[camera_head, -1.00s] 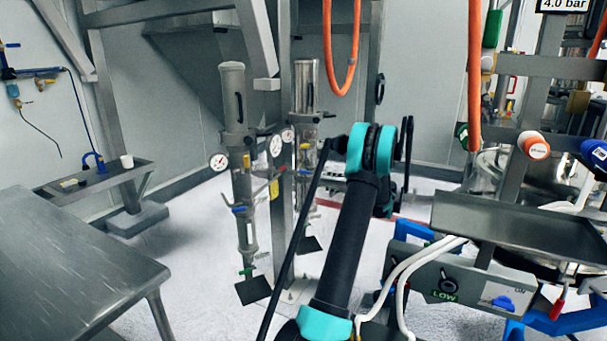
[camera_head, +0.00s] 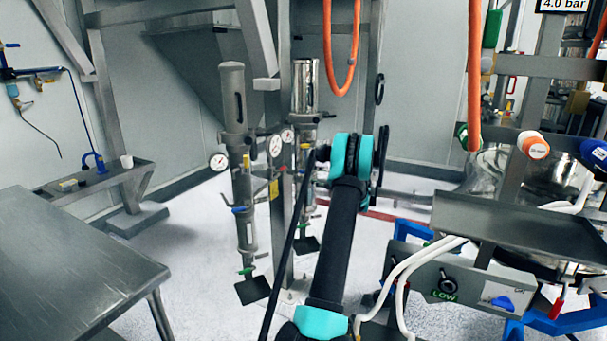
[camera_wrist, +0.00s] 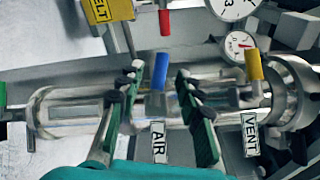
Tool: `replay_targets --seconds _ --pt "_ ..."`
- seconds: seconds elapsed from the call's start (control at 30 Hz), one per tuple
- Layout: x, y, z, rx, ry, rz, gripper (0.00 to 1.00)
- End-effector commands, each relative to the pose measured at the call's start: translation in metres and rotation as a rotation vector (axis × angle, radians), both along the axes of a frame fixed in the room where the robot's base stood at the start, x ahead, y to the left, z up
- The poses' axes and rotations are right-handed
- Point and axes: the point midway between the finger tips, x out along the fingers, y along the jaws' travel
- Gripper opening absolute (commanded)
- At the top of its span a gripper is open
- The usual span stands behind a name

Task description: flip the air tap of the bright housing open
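The bright housing (camera_head: 304,85) is the shinier, right one of the two upright housings in the head view, partly hidden behind a post. My gripper (camera_wrist: 160,70) is open, one green-padded finger on each side of the blue handle. I see gaps on both sides; depth to the handle is hard to judge. The head view does not show the fingers clearly.
A yellow vent handle (camera_wrist: 254,66) is right of the fingers, and a red handle (camera_wrist: 164,22) is above. Gauges (camera_wrist: 232,8) are close by. In the head view the duller housing (camera_head: 234,95) and a steel post (camera_head: 285,225) stand close on the left.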

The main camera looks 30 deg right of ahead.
Motion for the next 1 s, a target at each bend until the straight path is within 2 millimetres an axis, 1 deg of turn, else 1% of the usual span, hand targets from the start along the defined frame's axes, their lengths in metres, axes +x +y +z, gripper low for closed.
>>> replay_targets --seconds 0.03,0.1,0.3,0.63,0.67,0.93,1.0 --pt "0.008 0.005 0.000 0.000 0.000 0.002 0.36" --pt "0.017 0.009 0.000 0.000 0.000 0.001 0.36" --pt "0.033 0.017 0.000 0.000 0.000 0.000 0.36" --pt "0.036 0.019 0.000 0.000 0.000 -0.001 0.36" --pt "0.035 0.019 0.000 0.000 0.000 -0.001 0.35" --pt "0.035 0.019 0.000 0.000 0.000 -0.001 0.01" --pt "0.035 0.019 0.000 0.000 0.000 -0.001 0.00"
